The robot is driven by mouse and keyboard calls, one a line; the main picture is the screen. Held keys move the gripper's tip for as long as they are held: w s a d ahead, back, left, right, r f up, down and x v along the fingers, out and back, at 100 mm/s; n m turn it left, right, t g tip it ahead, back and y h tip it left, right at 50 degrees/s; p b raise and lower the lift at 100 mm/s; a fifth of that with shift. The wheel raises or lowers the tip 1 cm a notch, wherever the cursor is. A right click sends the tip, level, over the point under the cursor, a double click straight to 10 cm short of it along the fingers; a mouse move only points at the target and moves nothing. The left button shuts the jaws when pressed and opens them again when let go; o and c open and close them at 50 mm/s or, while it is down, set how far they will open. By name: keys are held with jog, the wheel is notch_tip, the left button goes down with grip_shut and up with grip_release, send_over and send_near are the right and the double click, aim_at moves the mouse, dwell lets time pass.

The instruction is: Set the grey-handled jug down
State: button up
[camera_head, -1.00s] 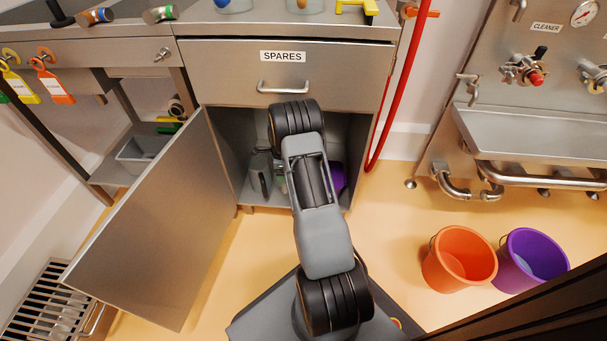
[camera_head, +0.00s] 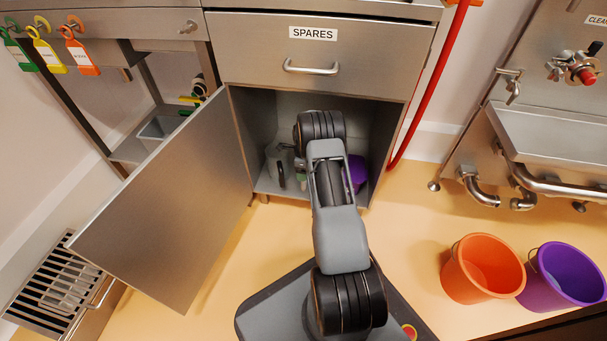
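A grey jug with a grey handle (camera_head: 279,165) shows inside the open cabinet, at the left, beside my arm. It looks upright. I cannot tell whether it touches the cabinet floor (camera_head: 268,186). My arm reaches into the cabinet, and its links hide my gripper. I cannot see the fingers or whether they hold the jug. A purple thing (camera_head: 357,171) stands to the right of my arm in the cabinet, partly hidden.
The cabinet door (camera_head: 165,205) stands open to the left. The SPARES drawer (camera_head: 318,50) is shut above the opening. An orange bucket (camera_head: 482,268) and a purple bucket (camera_head: 562,278) stand on the floor at right. A red hose (camera_head: 425,90) hangs beside the cabinet.

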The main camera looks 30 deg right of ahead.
jog(key=shift+f, duration=0.6)
jog(key=shift+r, duration=0.1)
jog(key=o, duration=1.3)
jog(key=shift+r+p, duration=1.8)
jog(key=shift+r, duration=1.95)
